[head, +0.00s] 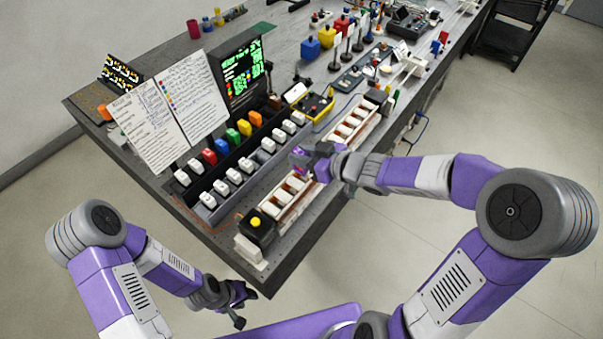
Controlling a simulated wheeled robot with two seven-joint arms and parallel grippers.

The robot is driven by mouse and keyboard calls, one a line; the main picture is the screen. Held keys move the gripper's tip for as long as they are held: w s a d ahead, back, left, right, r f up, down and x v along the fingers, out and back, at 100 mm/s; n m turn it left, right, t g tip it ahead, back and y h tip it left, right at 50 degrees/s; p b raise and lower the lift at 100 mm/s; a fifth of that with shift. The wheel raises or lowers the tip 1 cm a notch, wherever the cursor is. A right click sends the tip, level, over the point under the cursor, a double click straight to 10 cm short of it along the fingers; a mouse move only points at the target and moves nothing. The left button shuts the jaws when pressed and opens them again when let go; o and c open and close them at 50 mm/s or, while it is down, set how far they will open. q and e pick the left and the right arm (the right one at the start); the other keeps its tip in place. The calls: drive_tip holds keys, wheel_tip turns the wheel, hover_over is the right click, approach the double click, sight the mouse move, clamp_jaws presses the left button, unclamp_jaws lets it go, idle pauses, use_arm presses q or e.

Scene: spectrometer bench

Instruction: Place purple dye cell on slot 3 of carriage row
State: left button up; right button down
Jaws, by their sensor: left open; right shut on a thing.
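My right gripper (303,161) is shut on the purple dye cell (301,171), which is mostly hidden by the fingers. It is over the carriage row (288,208), near the row's middle. The row is a long rail with white slot blocks running from the front corner toward the back right. I cannot tell whether the cell touches a slot, and the slots beneath my gripper are hidden. My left gripper (238,303) is open and empty, beyond the bench's front edge.
A dark rack with red (209,157), green (232,136) and yellow (245,127) cells and several white blocks stands left of the carriage row. A black box with a yellow button (256,223) sits at the near end. Paper sheets (156,120) and a screen (241,72) stand behind.

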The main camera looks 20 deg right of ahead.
sight(306, 171)
drive_tip(key=shift+f+b, duration=1.45)
drive_tip(key=shift+f, duration=1.45)
drive_tip(key=shift+f, duration=0.15)
drive_tip(key=c, duration=0.9)
unclamp_jaws()
